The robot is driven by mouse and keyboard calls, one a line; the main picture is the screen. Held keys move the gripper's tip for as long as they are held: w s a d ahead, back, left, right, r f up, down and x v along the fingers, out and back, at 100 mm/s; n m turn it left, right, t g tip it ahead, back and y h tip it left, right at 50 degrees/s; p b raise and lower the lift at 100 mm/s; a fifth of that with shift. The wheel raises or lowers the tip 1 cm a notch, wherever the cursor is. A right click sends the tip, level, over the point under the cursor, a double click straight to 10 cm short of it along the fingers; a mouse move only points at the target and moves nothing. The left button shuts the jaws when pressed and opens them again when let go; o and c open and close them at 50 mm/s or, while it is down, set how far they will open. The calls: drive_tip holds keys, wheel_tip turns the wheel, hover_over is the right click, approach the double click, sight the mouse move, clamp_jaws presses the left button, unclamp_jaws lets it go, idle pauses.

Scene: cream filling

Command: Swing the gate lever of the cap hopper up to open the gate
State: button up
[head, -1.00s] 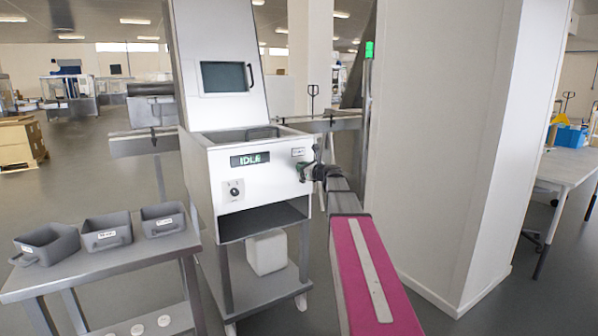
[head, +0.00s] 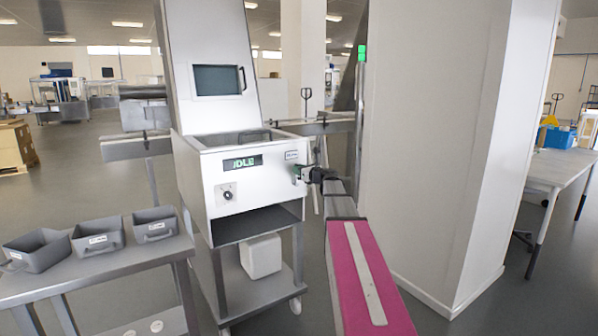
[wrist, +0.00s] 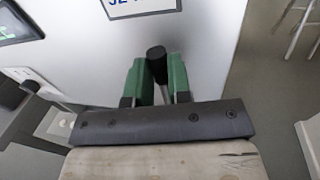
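The cap hopper is the white and grey machine (head: 262,182) in the middle of the head view, with a display that looks like "IDLE". The gate lever's black knob (wrist: 157,54) shows in the wrist view, between the green fingertips, with part of a thin rod below it. My gripper (wrist: 158,76) appears closed around the knob, one finger on each side. In the head view my gripper (head: 299,173) is at the hopper's front right, just below a small label. The lever is too small to make out there, and the gate itself is not visible.
A steel table (head: 110,269) with several grey bins stands at the left. A white container (head: 262,257) sits on the shelf under the hopper. A wide white pillar (head: 450,150) stands close on the right of my arm. A dark knob (head: 227,195) is on the hopper's front.

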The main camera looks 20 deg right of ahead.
drive_tip(key=o, duration=0.4)
drive_tip(key=shift+d, duration=0.1)
drive_tip(key=v, duration=1)
drive_tip(key=shift+s+d, duration=0.15)
drive_tip(key=shift+s, duration=0.25)
drive_tip(key=s+a+f+n+g+h, duration=0.1)
drive_tip(key=s+a+f+n+g, duration=0.45)
drive_tip(key=a+f+n, duration=0.4)
drive_tip(key=s+a+f+n+g+h, duration=0.1)
drive_tip(key=s+a+f+n+g, duration=0.45)
drive_tip(key=f, duration=0.75)
drive_tip(key=s+a+f+n+g+h, duration=0.1)
drive_tip(key=s+f+n+g+h, duration=0.1)
drive_tip(key=s+f+n, duration=0.5)
drive_tip(key=s+a+f+n+g+h, duration=0.1)
drive_tip(key=s+f+n+h, duration=0.3)
drive_tip(key=s, duration=0.8)
wheel_tip(320, 180, down, 3)
drive_tip(key=n+g, duration=0.1)
drive_tip(key=n, duration=0.3)
drive_tip(key=shift+a+g+h, duration=0.35)
drive_tip(key=shift+g+h, duration=0.05)
